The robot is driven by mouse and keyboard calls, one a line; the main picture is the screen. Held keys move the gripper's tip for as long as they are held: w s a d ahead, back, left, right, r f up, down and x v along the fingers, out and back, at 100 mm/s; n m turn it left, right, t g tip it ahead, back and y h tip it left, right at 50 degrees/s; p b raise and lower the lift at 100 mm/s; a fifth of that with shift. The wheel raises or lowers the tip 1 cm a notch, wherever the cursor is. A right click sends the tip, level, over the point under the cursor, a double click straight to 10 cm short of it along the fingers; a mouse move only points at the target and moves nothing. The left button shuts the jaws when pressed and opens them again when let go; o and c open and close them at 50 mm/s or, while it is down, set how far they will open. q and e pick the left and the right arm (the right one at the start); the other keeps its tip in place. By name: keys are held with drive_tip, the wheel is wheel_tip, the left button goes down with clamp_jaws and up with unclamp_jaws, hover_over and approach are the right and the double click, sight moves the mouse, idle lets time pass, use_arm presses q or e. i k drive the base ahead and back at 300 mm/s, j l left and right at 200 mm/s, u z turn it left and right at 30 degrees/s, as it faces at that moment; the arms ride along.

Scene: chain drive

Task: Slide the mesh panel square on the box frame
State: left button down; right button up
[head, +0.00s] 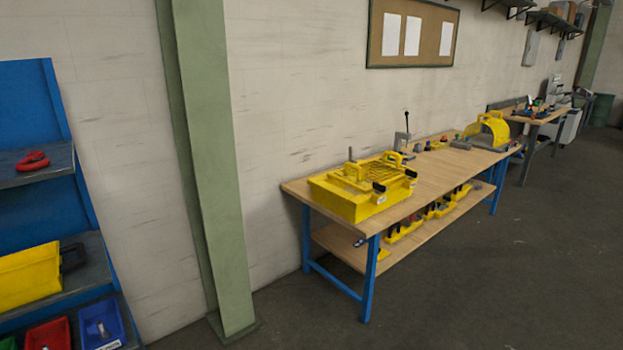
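The yellow box frame (351,205) sits on the near left end of the wooden workbench. The yellow mesh panel (375,172) lies on top of it, with raised yellow handles and a grey upright post at the back. The panel looks slightly turned against the box, but from this distance I cannot tell how far. Dark clamp-like parts show along the box's right side. Neither of my grippers is in view.
The workbench (440,179) has blue legs and a lower shelf with several yellow bins. A yellow rounded guard (488,130) stands at its far end. A green column (213,170) and blue shelving (37,110) stand at left. The floor (500,270) in front is clear.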

sight(360, 177)
drive_tip(key=i+z, duration=0.2)
drive_tip(key=i, duration=0.6)
drive_tip(key=i+z, duration=0.25)
drive_tip(key=i, duration=0.55)
